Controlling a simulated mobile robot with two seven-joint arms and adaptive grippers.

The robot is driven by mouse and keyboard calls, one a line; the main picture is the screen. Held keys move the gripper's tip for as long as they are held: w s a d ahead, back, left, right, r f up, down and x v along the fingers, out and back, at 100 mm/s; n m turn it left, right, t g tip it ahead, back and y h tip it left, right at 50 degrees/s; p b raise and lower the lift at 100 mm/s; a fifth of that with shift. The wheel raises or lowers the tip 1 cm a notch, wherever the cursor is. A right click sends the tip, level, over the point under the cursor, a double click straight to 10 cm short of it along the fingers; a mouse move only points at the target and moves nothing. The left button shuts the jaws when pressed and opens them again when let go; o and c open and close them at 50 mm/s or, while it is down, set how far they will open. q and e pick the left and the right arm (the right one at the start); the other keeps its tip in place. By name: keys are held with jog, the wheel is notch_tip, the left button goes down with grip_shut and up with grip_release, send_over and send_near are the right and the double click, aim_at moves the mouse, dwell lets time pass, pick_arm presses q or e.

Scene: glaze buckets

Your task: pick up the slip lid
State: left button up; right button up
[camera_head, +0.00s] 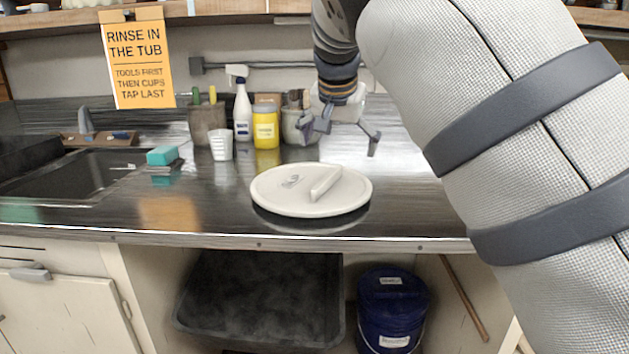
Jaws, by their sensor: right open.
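The slip lid (284,203) is a round off-white disc with a raised bar handle (326,182) across its top and a small dark marking left of the handle. It lies flat at the front of the dark counter, with a dark band under its near rim. My right gripper (342,141) is open and empty, pointing down above and behind the lid, apart from it. My left gripper is out of view.
Behind the lid stand a white spray bottle (242,111), a yellow jar (266,130), a white cup (221,146) and tool pots. A sink (75,170) is at left. Below the counter are a black tub (260,300) and a blue bucket (391,310).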

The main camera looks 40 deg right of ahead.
aim_at(339, 185)
jog(key=b+x, duration=0.1)
jog(key=x, duration=1.1)
jog(key=shift+s+a+f, duration=0.1)
jog(key=shift+s, duration=0.1)
jog(key=shift+c, duration=0.2)
